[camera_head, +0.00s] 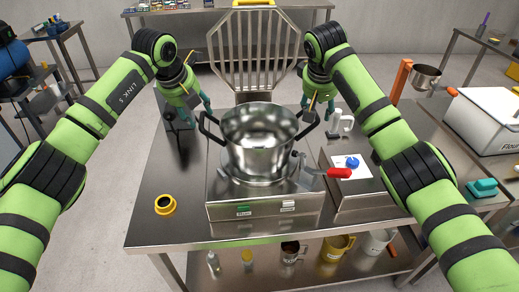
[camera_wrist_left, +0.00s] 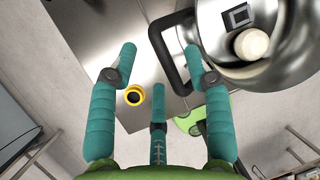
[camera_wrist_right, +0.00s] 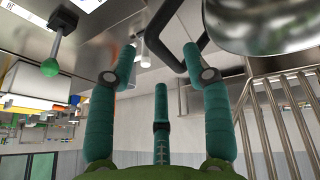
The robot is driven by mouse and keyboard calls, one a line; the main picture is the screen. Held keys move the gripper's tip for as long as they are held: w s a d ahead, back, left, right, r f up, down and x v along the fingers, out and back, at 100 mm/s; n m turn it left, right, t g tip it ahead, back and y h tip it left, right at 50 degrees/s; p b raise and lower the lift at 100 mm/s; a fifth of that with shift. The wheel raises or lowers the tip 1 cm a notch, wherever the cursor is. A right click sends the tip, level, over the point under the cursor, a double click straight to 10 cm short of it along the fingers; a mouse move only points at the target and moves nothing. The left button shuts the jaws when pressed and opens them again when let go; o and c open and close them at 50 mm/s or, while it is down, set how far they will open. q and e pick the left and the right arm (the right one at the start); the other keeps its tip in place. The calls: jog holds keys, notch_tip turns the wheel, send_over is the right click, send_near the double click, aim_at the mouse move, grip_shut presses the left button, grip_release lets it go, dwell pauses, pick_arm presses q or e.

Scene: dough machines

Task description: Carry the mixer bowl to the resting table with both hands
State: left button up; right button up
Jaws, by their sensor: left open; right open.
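The mixer bowl (camera_head: 258,150) is a shiny steel pot with a black loop handle on each side. It sits upright on a low steel machine base (camera_head: 264,209) on the worktable. My left gripper (camera_head: 196,112) is open beside the left handle (camera_head: 208,128); in the left wrist view that handle (camera_wrist_left: 163,60) shows between the spread fingertips. My right gripper (camera_head: 319,104) is open beside the right handle (camera_head: 309,124); in the right wrist view the handle (camera_wrist_right: 160,42) lies between its fingertips. Contact cannot be told. Which surface is the resting table is unclear.
A wire guard (camera_head: 254,50) stands behind the bowl. A red-handled lever (camera_head: 340,172) and a scale-like box (camera_head: 352,185) are to the right. A yellow ring (camera_head: 165,204) lies on the left of the worktable. Other tables stand behind and at both sides.

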aim_at(201, 119)
pick_arm(q)
jog(key=x, duration=0.3)
jog(key=shift+f, duration=0.35)
pick_arm(e)
jog(key=x, duration=0.3)
jog(key=shift+f, duration=0.3)
pick_arm(q)
jog(key=shift+w+f, duration=0.2)
pick_arm(e)
jog(key=shift+w+f, duration=0.2)
pick_arm(q)
jog(key=shift+s, duration=0.1)
grip_shut()
pick_arm(e)
jog(key=shift+s, duration=0.1)
grip_shut()
pick_arm(q)
jog(key=shift+r, duration=0.15)
pick_arm(e)
jog(key=shift+r, duration=0.15)
